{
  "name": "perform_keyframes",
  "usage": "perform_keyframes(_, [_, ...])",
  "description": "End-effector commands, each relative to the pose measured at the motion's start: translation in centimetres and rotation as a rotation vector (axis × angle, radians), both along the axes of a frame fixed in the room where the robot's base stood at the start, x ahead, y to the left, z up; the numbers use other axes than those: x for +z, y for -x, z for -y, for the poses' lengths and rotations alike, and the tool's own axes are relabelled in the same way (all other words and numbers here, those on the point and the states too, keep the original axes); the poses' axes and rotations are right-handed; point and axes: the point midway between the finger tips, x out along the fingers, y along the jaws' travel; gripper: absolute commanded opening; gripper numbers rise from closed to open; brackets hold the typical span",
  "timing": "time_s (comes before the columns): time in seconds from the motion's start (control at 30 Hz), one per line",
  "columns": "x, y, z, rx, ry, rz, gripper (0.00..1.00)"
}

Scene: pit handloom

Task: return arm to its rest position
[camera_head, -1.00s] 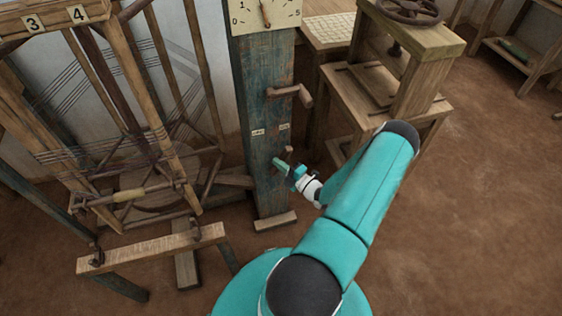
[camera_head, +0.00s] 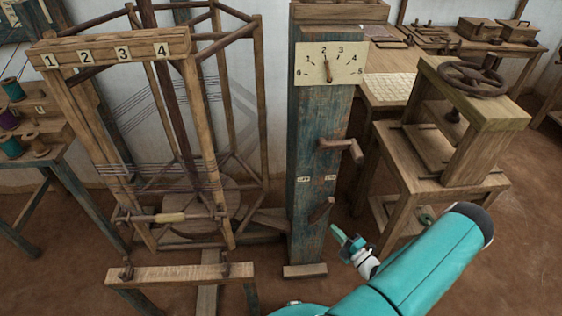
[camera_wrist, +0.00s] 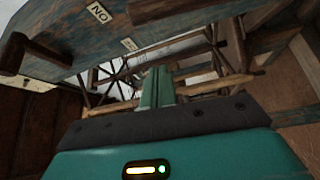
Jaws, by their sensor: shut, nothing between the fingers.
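My teal arm (camera_head: 425,262) reaches up from the bottom edge at the right of the head view. My gripper (camera_head: 338,234) is shut and empty, just right of the lower part of the blue-green wooden post (camera_head: 306,140). It sits below and right of a small brown lever (camera_head: 320,210) on that post, with a narrow gap between them in this view. In the wrist view, the green fingers of my gripper (camera_wrist: 157,88) are together, and the underside of the post's blue face (camera_wrist: 75,30) crosses the upper left.
A dial (camera_head: 330,63) and a wooden crank handle (camera_head: 342,148) are on the post. A loom frame (camera_head: 120,50) stands left, with a low bench (camera_head: 180,274) before it. A stand with a handwheel (camera_head: 472,78) is right. Open floor (camera_head: 520,240) lies at the lower right.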

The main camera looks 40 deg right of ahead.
Motion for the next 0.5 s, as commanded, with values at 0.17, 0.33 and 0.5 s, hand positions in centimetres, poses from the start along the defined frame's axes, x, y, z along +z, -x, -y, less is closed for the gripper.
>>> perform_keyframes(0.17, [0.0,0.0,0.0,0.0,0.0,0.0,0.0])
perform_keyframes(0.33, [1.5,-1.1,-0.5,0.067,0.071,-0.013,0.0])
perform_keyframes(0.5, [6.0,-4.3,-3.1,0.293,0.318,-0.041,0.0])
